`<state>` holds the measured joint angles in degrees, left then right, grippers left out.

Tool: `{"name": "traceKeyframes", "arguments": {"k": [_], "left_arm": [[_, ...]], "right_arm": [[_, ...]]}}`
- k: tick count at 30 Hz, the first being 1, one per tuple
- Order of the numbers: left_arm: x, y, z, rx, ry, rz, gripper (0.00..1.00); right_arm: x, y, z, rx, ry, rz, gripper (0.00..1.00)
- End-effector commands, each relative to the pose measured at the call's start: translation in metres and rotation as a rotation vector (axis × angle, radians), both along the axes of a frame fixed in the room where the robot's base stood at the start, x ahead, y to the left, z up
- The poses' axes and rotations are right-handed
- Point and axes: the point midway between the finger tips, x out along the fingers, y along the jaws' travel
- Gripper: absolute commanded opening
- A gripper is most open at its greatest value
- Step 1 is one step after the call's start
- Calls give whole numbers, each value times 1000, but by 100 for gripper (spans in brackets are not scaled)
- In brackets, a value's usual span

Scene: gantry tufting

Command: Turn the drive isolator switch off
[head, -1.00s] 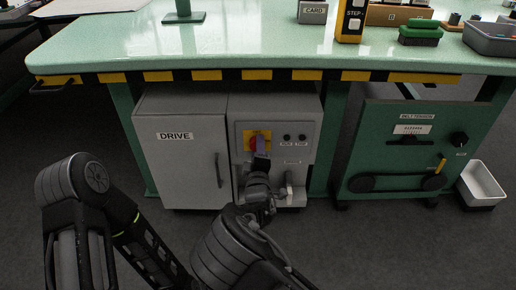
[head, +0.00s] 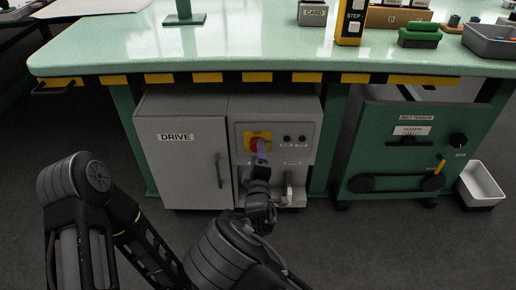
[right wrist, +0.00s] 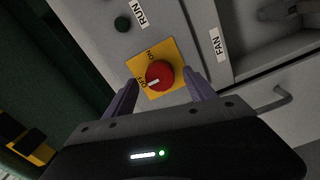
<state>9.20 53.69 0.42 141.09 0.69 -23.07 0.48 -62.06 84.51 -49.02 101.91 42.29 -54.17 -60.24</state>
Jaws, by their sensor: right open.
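The drive isolator switch is a round red knob (head: 255,144) on a yellow plate, on the grey cabinet front right of the DRIVE door. In the right wrist view the knob (right wrist: 160,73) shows large, with ON and OFF printed on its plate (right wrist: 171,48). Its white mark points at the OFF word. My right gripper (head: 263,150) is at the knob in the head view, partly covering it. In the right wrist view my right gripper (right wrist: 161,78) is open, its purple fingers to either side of the knob with gaps between. My left gripper is out of view.
The DRIVE door (head: 180,160) is shut. RUN (right wrist: 141,15) and FAN (right wrist: 217,41) labels are near the switch. The green bench top (head: 240,45), with a striped front edge, overhangs the cabinet. A green belt tension panel (head: 385,150) stands to the right.

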Motion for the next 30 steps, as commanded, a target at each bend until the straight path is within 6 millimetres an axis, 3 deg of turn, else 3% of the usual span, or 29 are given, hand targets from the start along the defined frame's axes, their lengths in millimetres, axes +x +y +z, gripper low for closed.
{"name": "traceKeyframes", "arguments": {"k": [6,10,26,30], "left_arm": [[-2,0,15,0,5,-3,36],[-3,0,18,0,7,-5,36],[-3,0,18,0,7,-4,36],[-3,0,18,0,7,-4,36]], "right_arm": [[-37,1,3,0,2,1,64],[-49,1,1,0,0,2,64],[-52,0,0,0,1,1,64],[-53,-8,-9,15,28,-13,64]]}}
